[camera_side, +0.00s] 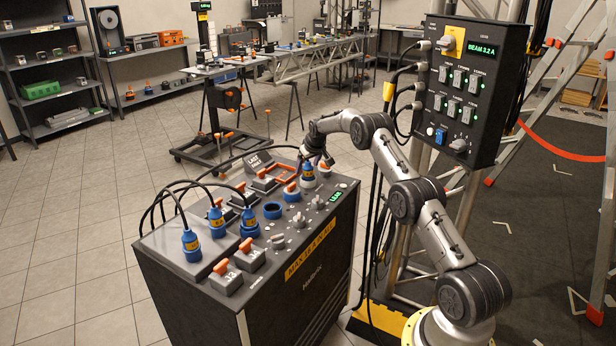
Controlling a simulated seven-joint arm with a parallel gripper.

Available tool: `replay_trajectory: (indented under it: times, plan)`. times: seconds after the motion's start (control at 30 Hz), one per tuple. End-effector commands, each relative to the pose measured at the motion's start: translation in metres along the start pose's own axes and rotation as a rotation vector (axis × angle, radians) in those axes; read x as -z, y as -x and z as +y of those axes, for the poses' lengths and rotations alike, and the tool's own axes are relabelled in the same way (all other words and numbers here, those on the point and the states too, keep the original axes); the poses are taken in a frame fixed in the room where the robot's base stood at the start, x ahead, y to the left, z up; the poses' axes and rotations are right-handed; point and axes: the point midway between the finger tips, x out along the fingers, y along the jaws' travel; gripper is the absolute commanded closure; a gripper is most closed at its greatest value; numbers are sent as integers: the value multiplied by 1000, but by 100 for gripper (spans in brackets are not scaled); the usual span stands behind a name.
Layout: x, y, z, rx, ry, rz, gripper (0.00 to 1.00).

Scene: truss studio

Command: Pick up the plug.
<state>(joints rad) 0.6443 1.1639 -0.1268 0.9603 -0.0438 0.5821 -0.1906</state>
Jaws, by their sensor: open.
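A blue plug with a yellow label (308,171) stands upright at the back right of the black console's top (330,205). My gripper (318,160) is open, close above and slightly right of this plug. Its fingers are small and dark in this view, so I cannot tell whether they touch the plug or surround it. Three similar blue plugs with cables stand at the console's left: a front one (191,243), a middle one (217,220) and a right one (249,222).
An open blue socket (272,210) lies mid-console among orange-handled switches (247,256) and grey knobs. Black cables arch over the console's left and back. A control box (470,90) hangs at the right, with cables beside my arm. Tiled floor is clear at left.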

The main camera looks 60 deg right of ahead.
Motion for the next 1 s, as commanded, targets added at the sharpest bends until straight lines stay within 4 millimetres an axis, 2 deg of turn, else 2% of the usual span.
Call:
replay_trajectory:
  times: [0.17, 0.63, 1.0]
  plan:
    - [0, 0, 0, 0, 0, 1, 17]
    - [0, 1, 0, 0, 0, 1, 100]
    - [2, 3, 1, -1, 0, 4, 100]
